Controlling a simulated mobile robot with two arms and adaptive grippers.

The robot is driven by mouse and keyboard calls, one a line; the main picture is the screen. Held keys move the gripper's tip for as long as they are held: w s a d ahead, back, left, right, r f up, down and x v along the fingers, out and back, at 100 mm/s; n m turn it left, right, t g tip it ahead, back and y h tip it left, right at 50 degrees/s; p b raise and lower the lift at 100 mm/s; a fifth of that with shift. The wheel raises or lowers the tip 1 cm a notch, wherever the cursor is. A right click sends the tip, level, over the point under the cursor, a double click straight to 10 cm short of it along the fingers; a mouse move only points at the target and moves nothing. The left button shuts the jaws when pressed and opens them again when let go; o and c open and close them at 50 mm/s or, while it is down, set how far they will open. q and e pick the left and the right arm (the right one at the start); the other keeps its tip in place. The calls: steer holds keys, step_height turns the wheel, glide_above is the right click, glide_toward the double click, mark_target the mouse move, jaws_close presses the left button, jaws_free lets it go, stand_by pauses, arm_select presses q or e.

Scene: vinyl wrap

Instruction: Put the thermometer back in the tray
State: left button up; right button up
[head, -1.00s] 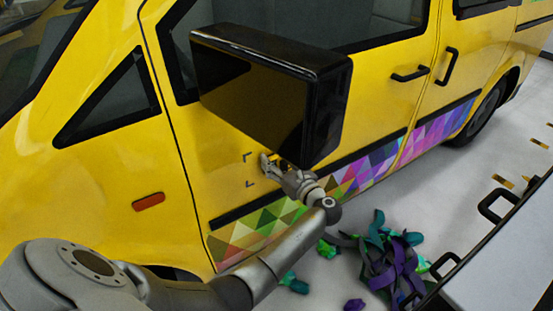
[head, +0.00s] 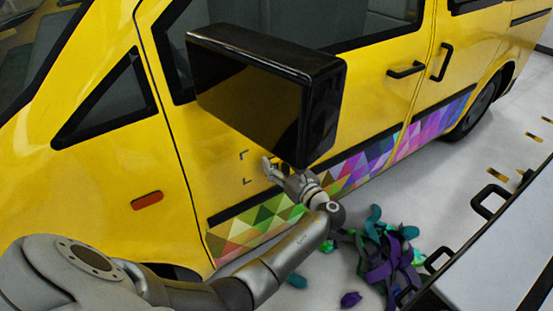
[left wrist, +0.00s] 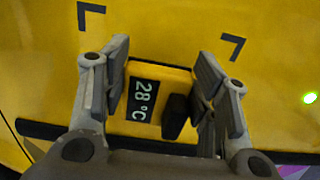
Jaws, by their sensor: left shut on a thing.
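The thermometer (left wrist: 157,103) is a yellow block with a dark display reading 28 °C, seen in the left wrist view. My left gripper (left wrist: 166,88) is shut on it, with a finger on each side. In the head view the left gripper (head: 272,170) is at the yellow van's front door, just below the black mirror, and the thermometer is mostly hidden there. I cannot tell whether it touches the door. No tray can be identified for certain. My right gripper is not in view.
The yellow van (head: 100,190) fills the left, with black corner marks (head: 245,168) on its door. The black mirror (head: 262,90) juts out above the gripper. Purple and teal scraps (head: 385,255) lie on the floor. A pale surface with black handles (head: 515,250) is at lower right.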

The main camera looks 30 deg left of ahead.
mark_target(288, 171)
arm_select(q)
steer(key=shift+p+v, duration=0.7)
steer(key=shift+v, duration=1.45)
steer(key=shift+s+d, duration=0.1)
steer(key=shift+d, duration=0.2)
